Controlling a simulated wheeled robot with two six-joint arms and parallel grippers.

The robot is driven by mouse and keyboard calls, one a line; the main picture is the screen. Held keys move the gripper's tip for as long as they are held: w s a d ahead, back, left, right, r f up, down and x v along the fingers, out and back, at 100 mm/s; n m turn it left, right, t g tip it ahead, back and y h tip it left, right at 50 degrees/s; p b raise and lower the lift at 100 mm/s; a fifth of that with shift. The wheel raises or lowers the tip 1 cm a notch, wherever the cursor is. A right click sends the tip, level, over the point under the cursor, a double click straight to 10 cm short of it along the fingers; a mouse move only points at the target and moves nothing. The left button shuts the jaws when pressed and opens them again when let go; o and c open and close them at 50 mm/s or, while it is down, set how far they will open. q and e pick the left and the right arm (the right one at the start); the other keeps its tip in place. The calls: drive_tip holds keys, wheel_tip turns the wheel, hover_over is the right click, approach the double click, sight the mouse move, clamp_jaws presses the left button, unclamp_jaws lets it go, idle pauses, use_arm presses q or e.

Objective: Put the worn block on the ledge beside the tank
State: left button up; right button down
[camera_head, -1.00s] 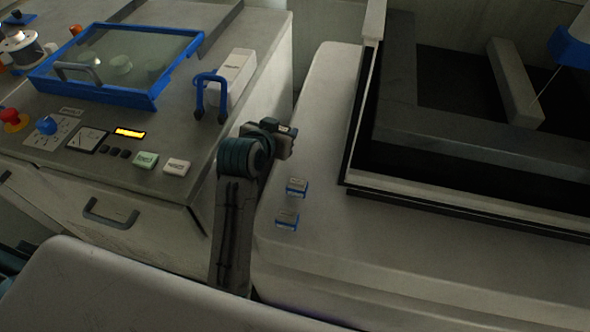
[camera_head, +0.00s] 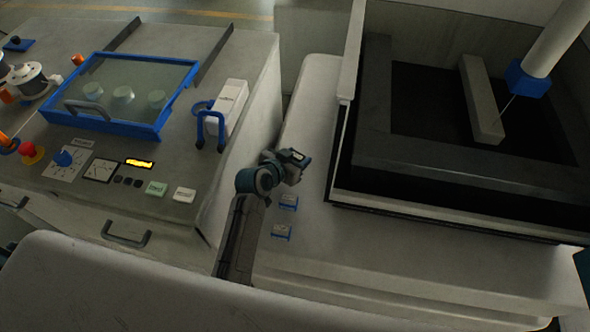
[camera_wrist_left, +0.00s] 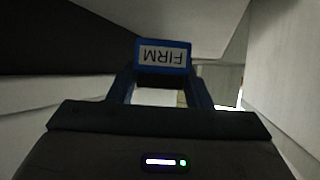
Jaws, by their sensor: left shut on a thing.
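My left gripper (camera_head: 297,158) is above the pale ledge (camera_head: 310,105), close to the left wall of the tank (camera_head: 343,150). It is shut on a small blue block with a white label (camera_wrist_left: 163,57), which sits between the fingertips in the left wrist view. The label reads FIRM, upside down. My right gripper is out of view.
The grey control cabinet (camera_head: 60,205) with a blue-framed glass lid (camera_head: 125,95) stands at the left, with a gap beside the ledge. A blue hook-shaped handle (camera_head: 210,130) stands up near its right edge. A blue-collared wire head (camera_head: 527,82) hangs over the tank.

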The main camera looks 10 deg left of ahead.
use_arm(q)
wheel_tip(320, 180, down, 5)
drive_tip(key=shift+r, duration=0.15)
drive_tip(key=shift+f, duration=0.2)
drive_tip(key=o, duration=1)
drive_tip(key=shift+r, duration=0.1)
